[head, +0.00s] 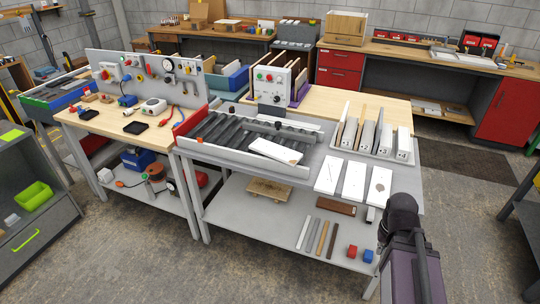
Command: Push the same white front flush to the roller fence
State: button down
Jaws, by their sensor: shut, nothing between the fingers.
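A white front (275,151) lies at the right end of the roller bed (222,132). It sits at an angle to the rails and its right end reaches the front rail (240,160). A shorter grey rail, which looks like the roller fence (282,132), runs behind the white front. A gap with dark rollers seems to show between them, so the front does not look flush with it. My arm shows at the lower right, but my gripper is not in view.
Three white panels (353,181) lie on the grey table right of the bed. Behind them a rack (385,153) holds upright boards. A control box (278,86) stands behind the rollers. A lower shelf (262,222) carries strips and small blocks.

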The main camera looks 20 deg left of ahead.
aim_at(289, 156)
jog(key=k, duration=0.15)
jog(key=u, duration=0.4)
jog(key=i, duration=1.35)
jog(key=z, duration=0.4)
